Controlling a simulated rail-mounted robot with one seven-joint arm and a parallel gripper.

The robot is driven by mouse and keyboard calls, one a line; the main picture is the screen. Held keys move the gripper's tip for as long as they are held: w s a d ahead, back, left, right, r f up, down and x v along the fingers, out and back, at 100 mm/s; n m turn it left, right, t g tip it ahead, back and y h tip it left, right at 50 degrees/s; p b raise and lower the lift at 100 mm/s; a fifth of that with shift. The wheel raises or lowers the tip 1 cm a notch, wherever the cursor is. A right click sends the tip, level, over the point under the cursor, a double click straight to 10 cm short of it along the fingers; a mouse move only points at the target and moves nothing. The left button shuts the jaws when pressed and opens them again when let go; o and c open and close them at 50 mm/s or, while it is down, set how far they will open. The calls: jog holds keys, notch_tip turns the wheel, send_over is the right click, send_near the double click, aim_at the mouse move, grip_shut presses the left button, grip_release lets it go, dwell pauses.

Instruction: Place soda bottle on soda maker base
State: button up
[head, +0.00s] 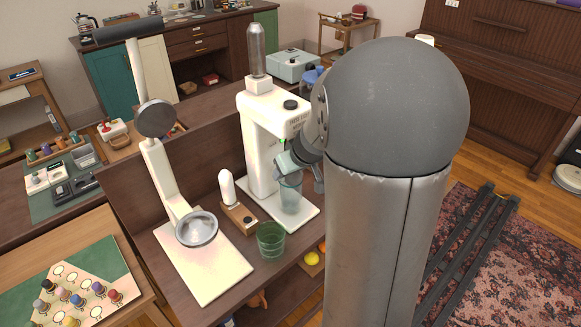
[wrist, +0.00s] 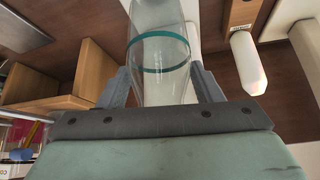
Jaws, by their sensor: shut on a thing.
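The clear soda bottle (head: 290,197) with a green band is upright in the head view, in front of the soda maker's column. My gripper (head: 298,165) is shut on its upper part, and my arm hides some of it. In the wrist view the bottle (wrist: 160,55) lies between the two fingers (wrist: 163,85). The white soda maker (head: 270,105) stands on the dark wooden counter. Its flat white base (head: 308,212) is below the bottle. I cannot tell whether the bottle's bottom touches the base.
A greenish glass (head: 271,240) stands in front of the base. A white cylinder on a wooden block (head: 238,213) is left of the maker. A white lever press (head: 205,262) stands further left. Yellow and orange fruit (head: 312,258) lie below the counter's edge.

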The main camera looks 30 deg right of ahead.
jog(key=shift+f+b, duration=0.15)
jog(key=shift+b, duration=0.15)
jog(key=o, duration=1.7)
jog(key=shift+r+p, duration=0.3)
jog(key=shift+p, duration=0.05)
jog(key=s+b, duration=0.3)
jog(key=s, duration=0.9)
jog(key=s+a+f+g, duration=0.1)
jog(key=s+a+g, duration=0.1)
jog(key=s+a, duration=0.2)
jog(key=s+a+g, duration=0.2)
jog(key=s+a, duration=0.2)
jog(key=a, duration=0.2)
jog(key=s+a+f+g, duration=0.1)
jog(key=s+a+g, duration=0.1)
jog(key=s+a, duration=0.2)
jog(key=shift+a+f, duration=0.35)
jog(key=shift+a, duration=0.25)
